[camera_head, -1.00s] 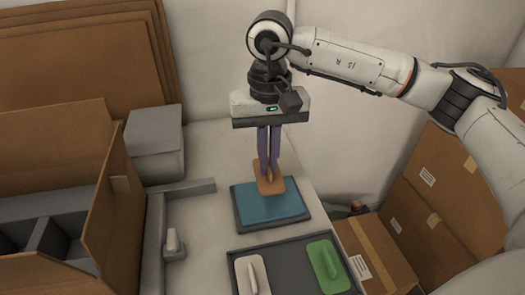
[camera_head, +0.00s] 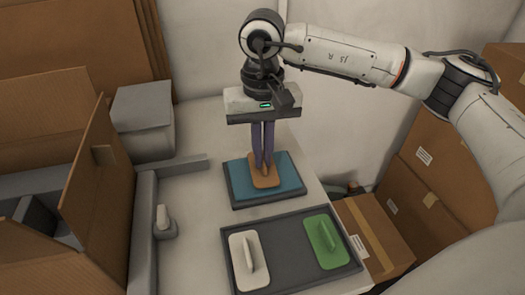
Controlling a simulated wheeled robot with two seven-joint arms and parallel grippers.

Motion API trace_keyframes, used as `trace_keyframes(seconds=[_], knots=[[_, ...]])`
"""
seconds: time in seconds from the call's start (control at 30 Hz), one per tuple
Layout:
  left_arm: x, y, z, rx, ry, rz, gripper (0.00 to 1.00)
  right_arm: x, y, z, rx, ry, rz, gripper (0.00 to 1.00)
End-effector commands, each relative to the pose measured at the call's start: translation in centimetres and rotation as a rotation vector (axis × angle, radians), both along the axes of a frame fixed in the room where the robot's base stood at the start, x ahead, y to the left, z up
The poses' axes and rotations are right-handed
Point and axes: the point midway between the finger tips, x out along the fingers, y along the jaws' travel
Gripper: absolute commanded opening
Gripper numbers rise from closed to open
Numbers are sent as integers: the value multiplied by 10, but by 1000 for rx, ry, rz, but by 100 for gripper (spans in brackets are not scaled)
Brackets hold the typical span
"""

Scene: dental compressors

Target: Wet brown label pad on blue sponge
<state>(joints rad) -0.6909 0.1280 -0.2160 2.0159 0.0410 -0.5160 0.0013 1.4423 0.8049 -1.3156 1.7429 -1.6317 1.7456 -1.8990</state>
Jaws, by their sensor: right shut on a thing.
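The brown label pad (camera_head: 264,177) is a small rounded plate with an upright handle. It appears over the middle of the blue sponge (camera_head: 288,183), which lies in a dark shallow tray on the table. I cannot tell for sure whether the pad touches the sponge. My right gripper (camera_head: 264,164) points down with its purple fingers shut on the pad's handle. The fingertips hide part of the handle. My left gripper is not in view.
In front, a dark grey tray (camera_head: 290,254) holds a white pad (camera_head: 249,259) and a green pad (camera_head: 325,241). An open cardboard box (camera_head: 95,185) with dividers is at left. A grey box (camera_head: 143,120) stands behind it. Cardboard boxes (camera_head: 375,235) sit off the table's right side.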

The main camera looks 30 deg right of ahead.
Motion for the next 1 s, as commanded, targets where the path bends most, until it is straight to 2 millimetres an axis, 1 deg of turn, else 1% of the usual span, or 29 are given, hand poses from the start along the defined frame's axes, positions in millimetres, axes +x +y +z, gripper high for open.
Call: trace_keyframes(seconds=[0.37, 1.0], knots=[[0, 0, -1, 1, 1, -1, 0, 0, 0, 0, 0, 0, 0, 0], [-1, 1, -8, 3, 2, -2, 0, 0, 0, -8, 0, 0, 0, 0]])
